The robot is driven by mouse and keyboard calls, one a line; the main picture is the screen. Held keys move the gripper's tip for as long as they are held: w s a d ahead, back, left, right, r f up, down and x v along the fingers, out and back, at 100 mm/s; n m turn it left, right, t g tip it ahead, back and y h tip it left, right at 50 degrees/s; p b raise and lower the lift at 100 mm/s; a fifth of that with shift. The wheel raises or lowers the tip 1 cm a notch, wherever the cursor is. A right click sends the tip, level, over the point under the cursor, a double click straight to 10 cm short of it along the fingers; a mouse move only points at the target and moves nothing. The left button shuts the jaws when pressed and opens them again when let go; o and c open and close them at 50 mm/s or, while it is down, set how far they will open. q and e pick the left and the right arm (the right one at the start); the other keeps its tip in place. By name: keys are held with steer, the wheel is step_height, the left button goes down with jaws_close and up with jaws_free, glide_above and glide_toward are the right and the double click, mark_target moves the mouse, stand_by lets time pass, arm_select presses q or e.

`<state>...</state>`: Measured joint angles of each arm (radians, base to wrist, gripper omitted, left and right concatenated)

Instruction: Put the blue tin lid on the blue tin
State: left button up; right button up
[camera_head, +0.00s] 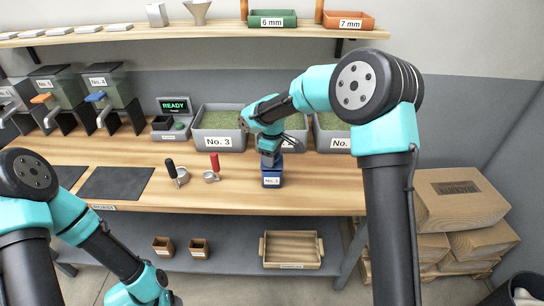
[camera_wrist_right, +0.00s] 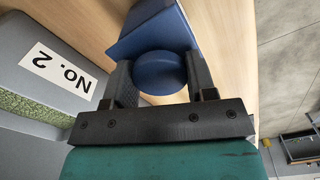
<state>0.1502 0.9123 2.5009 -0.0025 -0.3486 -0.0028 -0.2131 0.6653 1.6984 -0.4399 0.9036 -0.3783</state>
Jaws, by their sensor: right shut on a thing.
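The blue tin (camera_head: 272,178), with a white label on its front, stands upright near the front edge of the wooden counter. My right gripper (camera_head: 268,156) points down directly above it. In the right wrist view, my right gripper's fingers (camera_wrist_right: 163,82) are shut on the round blue part of the blue tin lid (camera_wrist_right: 163,72). A flat-sided blue shape (camera_wrist_right: 150,30) shows just beyond the round part. Whether the lid touches the tin is hidden by the gripper and the angle. My left arm is at the lower left, with its gripper out of the frame.
Bins No. 3 (camera_head: 218,140) and No. 2 (camera_wrist_right: 60,65) with green contents stand behind the tin. The counter right of the tin (camera_head: 325,190) is clear.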

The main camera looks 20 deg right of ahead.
steer(key=shift+f, duration=0.5)
stand_by(1.2)
stand_by(0.3)
steer(key=o, duration=1)
step_height(320, 180, up, 17)
steer(key=shift+r, duration=0.2)
